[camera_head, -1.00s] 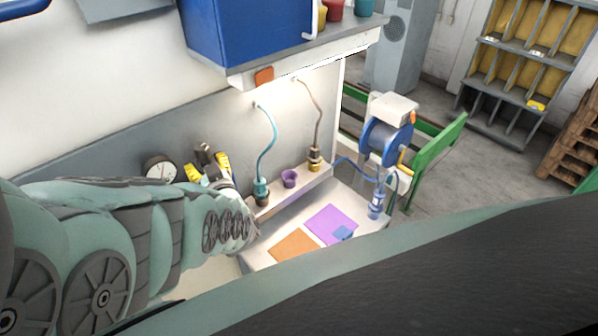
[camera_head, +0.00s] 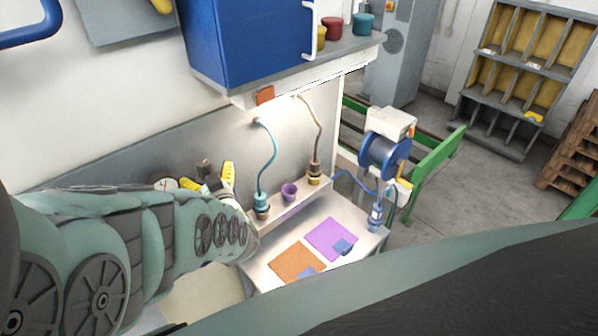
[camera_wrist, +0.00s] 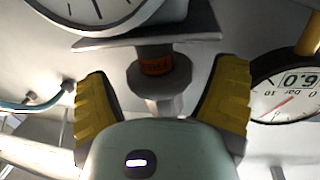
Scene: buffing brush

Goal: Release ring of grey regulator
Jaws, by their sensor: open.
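My gripper (camera_wrist: 162,105) is open, with yellow ribbed fingertips on either side in the wrist view. Between them, farther up the picture, is a grey regulator body (camera_wrist: 143,47) with an orange-red ring (camera_wrist: 158,66) bearing small lettering. I see no finger clearly touching the ring. In the head view my gripper (camera_head: 208,184) is at the wall, beside a dark upright knob (camera_head: 203,167). The ring is not visible there.
A white gauge (camera_head: 165,184) sits left of my gripper, partly covered by my arm; another gauge (camera_wrist: 288,95) is close to the right finger. A teal hose (camera_head: 270,150) and brown hose (camera_head: 319,130) hang to the right above a ledge. A blue cabinet (camera_head: 250,45) overhangs.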

